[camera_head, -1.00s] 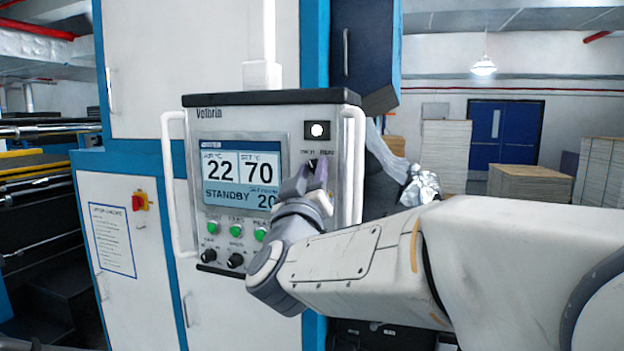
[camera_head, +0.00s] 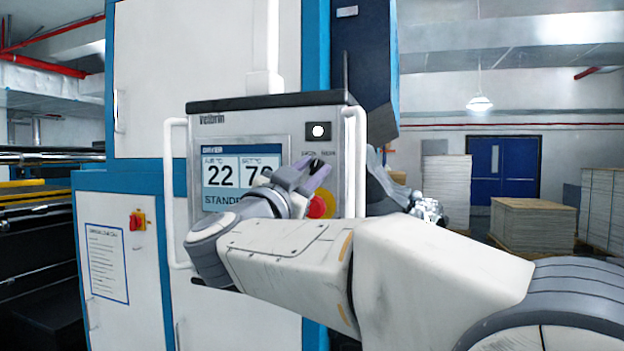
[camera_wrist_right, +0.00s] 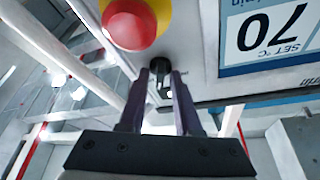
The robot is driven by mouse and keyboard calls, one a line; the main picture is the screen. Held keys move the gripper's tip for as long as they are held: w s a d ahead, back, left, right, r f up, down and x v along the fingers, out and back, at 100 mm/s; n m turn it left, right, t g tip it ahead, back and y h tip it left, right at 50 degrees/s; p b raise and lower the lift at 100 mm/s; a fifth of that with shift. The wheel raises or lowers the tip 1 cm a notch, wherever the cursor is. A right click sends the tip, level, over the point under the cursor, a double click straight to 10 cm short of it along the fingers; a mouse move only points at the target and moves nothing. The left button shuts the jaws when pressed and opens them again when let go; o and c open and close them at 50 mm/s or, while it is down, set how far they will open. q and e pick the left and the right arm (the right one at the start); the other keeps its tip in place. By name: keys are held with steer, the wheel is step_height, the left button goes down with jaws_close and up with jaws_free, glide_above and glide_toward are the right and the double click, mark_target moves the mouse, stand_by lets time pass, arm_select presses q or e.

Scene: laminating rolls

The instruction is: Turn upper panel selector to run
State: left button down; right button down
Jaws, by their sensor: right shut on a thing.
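The upper panel selector (camera_head: 315,165) is a small black knob below a white lamp on the control panel (camera_head: 264,117). Labels above it are too blurred to read. My right gripper (camera_head: 318,171) reaches it from below left and is shut on it. In the right wrist view the black knob (camera_wrist_right: 160,73) sits between the two dark fingers of my right gripper (camera_wrist_right: 161,85). My left gripper is not in view.
A red emergency stop (camera_head: 317,208) on yellow is close below my right gripper; it also shows in the wrist view (camera_wrist_right: 130,25). White handles (camera_head: 354,155) flank the panel. A red-yellow switch (camera_head: 137,220) is on the cabinet at left. Stacked sheets (camera_head: 533,228) stand far right.

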steer(key=shift+a+m, duration=0.1)
steer(key=shift+m, duration=0.7)
steer(key=shift+g, duration=0.3)
steer(key=c, duration=0.9)
jaws_free()
steer(key=b+v, duration=0.4)
steer(key=v, duration=0.6)
steer(key=shift+s+a+f, duration=0.15)
steer(key=shift+f, duration=0.05)
